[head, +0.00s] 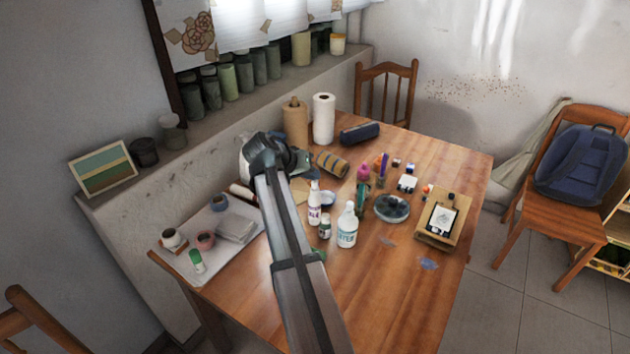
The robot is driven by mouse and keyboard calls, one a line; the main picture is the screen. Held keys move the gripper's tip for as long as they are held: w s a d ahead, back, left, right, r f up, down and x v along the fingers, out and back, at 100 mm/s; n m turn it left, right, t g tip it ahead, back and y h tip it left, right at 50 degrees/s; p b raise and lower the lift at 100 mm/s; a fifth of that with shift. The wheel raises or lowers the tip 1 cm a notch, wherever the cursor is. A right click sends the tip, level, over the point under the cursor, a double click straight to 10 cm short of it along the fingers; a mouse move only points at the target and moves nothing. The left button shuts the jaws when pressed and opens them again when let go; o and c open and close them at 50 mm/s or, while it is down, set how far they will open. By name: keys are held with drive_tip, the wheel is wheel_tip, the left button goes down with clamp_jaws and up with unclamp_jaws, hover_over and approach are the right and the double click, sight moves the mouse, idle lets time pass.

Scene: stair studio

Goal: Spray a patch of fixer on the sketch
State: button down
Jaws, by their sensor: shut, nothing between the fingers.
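The sketch (441,221) is a white sheet with a dark drawing, clipped to a small wooden board (432,237) at the table's right side. A white bottle with a blue label (347,228) stands upright near the table's middle. A slimmer white bottle with a purple label (314,205) stands behind it to the left. The labels are too small to read, so I cannot tell which holds fixer. My gripper (296,161) is at the dark far end of my arm, left of and beyond both bottles. It is shut and empty, and its fingertips are hard to make out.
A small green-labelled jar (325,226) stands between the bottles. A dark round dish (391,208), paint bottles and small pots lie between bottles and sketch. Paper rolls (323,119) stand at the back. A pale tray (213,262) with cups is left.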

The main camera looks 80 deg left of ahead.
drive_tip(key=shift+f, duration=0.15)
drive_tip(key=shift+r, duration=0.95)
drive_tip(key=shift+r, duration=0.1)
drive_tip(key=shift+r, duration=2.9)
